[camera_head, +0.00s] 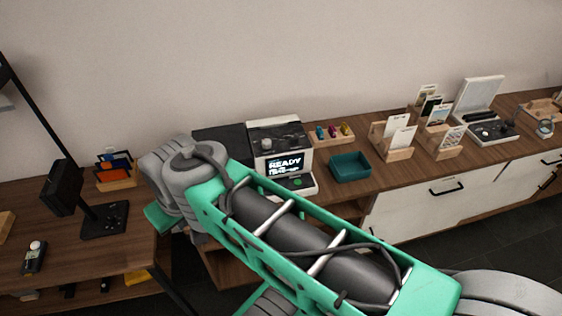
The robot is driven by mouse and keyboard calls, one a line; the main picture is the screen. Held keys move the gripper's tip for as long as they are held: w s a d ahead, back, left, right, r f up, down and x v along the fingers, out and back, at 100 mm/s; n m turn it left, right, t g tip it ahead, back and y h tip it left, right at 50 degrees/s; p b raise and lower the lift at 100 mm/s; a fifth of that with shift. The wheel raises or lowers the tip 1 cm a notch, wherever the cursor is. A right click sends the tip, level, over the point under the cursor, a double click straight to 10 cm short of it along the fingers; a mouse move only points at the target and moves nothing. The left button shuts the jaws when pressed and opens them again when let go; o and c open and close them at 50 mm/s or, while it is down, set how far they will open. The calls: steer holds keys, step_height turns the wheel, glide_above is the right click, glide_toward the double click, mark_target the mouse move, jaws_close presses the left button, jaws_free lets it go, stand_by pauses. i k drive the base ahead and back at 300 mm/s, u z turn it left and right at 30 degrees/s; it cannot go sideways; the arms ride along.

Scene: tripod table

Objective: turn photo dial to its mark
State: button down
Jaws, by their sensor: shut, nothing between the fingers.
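A white and black device (303,148) with a lit screen reading "READY" (286,164) stands on the wooden cabinet near the middle of the view. Small round shapes, possibly knobs, show on its dark upper panel (279,139), and a small green spot shows on its lower front. Which part is the photo dial, and where its mark lies, is too small to tell. My arm crosses the foreground from the lower right to the middle left and covers part of the area below the device. My gripper is not in view.
A teal tray (350,167) and a wooden holder with coloured pieces (332,135) stand right of the device. The left table (70,268) holds a black stand (104,220) and a small dark handset (34,261).

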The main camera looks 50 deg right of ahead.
mark_target(294, 139)
steer(key=z, duration=1.5)
steer(key=k, duration=0.45)
steer(key=u, duration=0.3)
steer(key=i, duration=0.85)
steer(key=z, duration=0.55)
